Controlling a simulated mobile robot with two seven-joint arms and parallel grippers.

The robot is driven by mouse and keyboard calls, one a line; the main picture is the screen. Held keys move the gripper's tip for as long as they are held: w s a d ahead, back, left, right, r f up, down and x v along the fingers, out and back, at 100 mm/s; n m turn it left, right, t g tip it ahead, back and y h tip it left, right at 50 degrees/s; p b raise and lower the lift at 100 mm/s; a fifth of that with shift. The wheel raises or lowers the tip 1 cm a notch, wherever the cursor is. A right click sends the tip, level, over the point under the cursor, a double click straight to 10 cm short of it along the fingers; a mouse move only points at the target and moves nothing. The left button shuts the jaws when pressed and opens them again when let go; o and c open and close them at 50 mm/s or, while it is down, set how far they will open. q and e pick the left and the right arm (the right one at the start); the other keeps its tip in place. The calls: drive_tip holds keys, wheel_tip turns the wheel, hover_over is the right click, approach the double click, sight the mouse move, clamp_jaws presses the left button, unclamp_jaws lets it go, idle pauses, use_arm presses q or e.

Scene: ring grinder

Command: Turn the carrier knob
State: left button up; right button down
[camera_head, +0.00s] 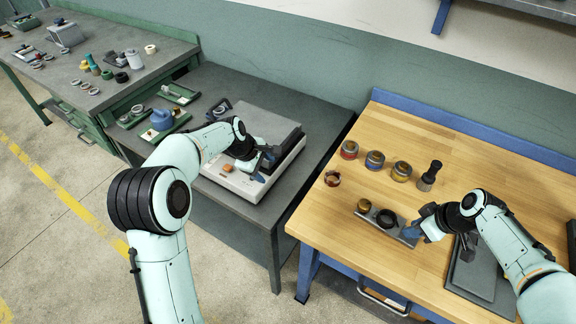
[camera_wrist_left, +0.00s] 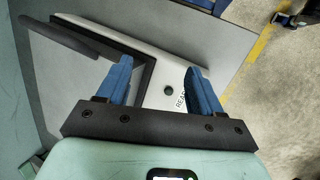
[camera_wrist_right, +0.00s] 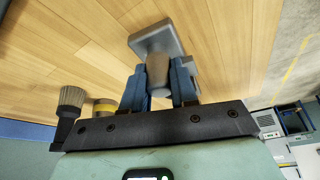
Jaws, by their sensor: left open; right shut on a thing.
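My left gripper (camera_head: 263,166) is open and empty over the white machine (camera_head: 243,187) on the dark table. In the left wrist view its blue fingers stand apart beside a small dark round button (camera_wrist_left: 168,90) and printed lettering. An orange part (camera_head: 227,168) sits on the machine's front. My right gripper (camera_head: 414,230) is shut on a brown rounded piece (camera_wrist_right: 158,72) at the end of a grey metal block (camera_wrist_right: 155,38). That block (camera_head: 402,232) lies on the wooden bench and bears a brass piece (camera_head: 364,205) and a black ring (camera_head: 387,217). I cannot tell which part is the carrier knob.
Several ringed cylinders (camera_head: 375,159) and a brush (camera_head: 429,174) stand behind the block on the wooden bench (camera_head: 330,226). A loose ring (camera_head: 332,178) lies left of them. A dark tray (camera_head: 475,275) lies under my right arm. Green trays (camera_head: 164,124) lie left of the machine.

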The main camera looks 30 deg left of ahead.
use_arm(q)
drive_tip(key=w+d+r+n+h, duration=0.1)
drive_tip(key=w+d+r+n, duration=0.2)
drive_tip(key=d, duration=0.8)
drive_tip(key=n+g, duration=0.2)
drive_tip(key=n, duration=0.1)
approach(363, 204)
drive_tip(key=shift+h, duration=0.4)
drive_tip(key=x, duration=0.8)
drive_tip(key=shift+w+a+f, duration=0.1)
drive_tip(key=shift+a+f, duration=0.2)
drive_tip(key=shift+f, duration=0.05)
drive_tip(key=c, duration=1.1)
